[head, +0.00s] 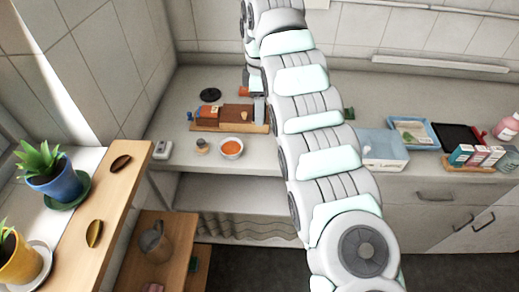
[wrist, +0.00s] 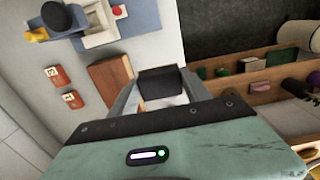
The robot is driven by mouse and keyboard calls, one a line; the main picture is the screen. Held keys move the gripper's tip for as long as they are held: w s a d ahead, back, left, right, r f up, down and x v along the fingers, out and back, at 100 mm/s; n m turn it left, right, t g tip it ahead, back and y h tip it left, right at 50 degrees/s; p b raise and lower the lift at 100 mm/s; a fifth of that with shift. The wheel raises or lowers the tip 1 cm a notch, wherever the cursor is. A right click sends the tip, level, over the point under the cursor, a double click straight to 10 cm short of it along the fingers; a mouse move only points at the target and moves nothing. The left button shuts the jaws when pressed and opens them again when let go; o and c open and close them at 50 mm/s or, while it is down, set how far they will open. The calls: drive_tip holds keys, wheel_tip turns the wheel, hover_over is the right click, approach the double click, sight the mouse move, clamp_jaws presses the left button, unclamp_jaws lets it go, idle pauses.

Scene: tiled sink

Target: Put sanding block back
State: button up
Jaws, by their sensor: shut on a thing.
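My gripper (wrist: 160,90) shows in the wrist view with its two fingers closed on either side of a dark block (wrist: 160,81). The block has a rounded dark top and a paler part below; it looks like the sanding block, though its label and full shape are hidden. In the head view my arm arches to the back counter, and its end is mostly hidden near the wooden tray (head: 228,129). A reddish-brown box (head: 237,114) sits on that tray. A brown box (wrist: 108,80) lies just left of the fingers in the wrist view.
An orange-filled bowl (head: 231,148) and a small jar (head: 202,146) stand before the tray. A black disc (head: 210,95) lies behind it.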

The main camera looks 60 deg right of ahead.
sight(260, 153)
wheel_tip(260, 153, down, 16)
drive_tip(key=p, duration=0.3)
drive_tip(key=shift+p, duration=0.3)
drive_tip(key=shift+a+f, duration=0.1)
drive_tip(key=shift+f, duration=0.1)
drive_tip(key=o, duration=1.3)
wheel_tip(260, 153, up, 12)
drive_tip(key=b, duration=0.3)
drive_tip(key=shift+r, duration=0.2)
drive_tip(key=shift+w+b, duration=0.1)
drive_tip(key=shift+b, duration=0.2)
